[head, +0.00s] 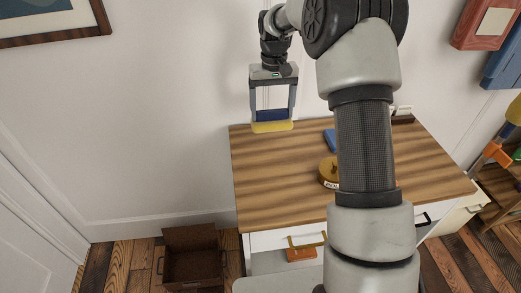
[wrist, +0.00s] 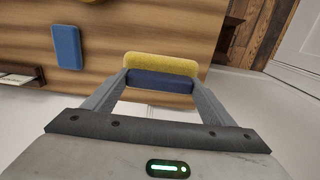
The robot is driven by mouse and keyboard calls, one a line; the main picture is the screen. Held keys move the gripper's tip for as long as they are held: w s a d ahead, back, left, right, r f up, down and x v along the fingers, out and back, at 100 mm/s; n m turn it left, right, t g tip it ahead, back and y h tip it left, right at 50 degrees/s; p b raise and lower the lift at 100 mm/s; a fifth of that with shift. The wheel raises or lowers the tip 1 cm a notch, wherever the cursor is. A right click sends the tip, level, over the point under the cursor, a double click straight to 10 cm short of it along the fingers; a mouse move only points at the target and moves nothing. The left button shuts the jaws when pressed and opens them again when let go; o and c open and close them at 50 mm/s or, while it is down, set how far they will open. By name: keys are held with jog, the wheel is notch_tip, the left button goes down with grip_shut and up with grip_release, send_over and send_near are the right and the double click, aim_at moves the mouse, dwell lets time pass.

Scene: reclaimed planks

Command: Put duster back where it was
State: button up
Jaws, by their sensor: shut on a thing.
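The duster (head: 272,126), a block with a dark blue upper part and a yellow underside, is between the fingers of my gripper (head: 272,112). It also shows in the wrist view (wrist: 160,66), with my gripper (wrist: 158,86) shut on it, one finger at each end. In the head view the duster is at the back left corner of the wooden tabletop (head: 275,165), yellow side down. I cannot tell whether it touches the wood or hangs just above it.
A blue block (wrist: 67,47) lies on the tabletop, partly behind my arm in the head view. A round yellow-brown thing (head: 327,172) with a label is nearer the front. A small card holder (head: 402,115) stands at the back right. An open brown box (head: 193,258) is on the floor, left.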

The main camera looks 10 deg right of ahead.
jog(key=shift+a, duration=0.2)
jog(key=shift+f, duration=0.35)
notch_tip(320, 180, down, 9)
jog(key=shift+w+f+b, duration=0.1)
jog(key=shift+b, duration=0.75)
jog(key=shift+f, duration=0.15)
jog(key=o, duration=1.1)
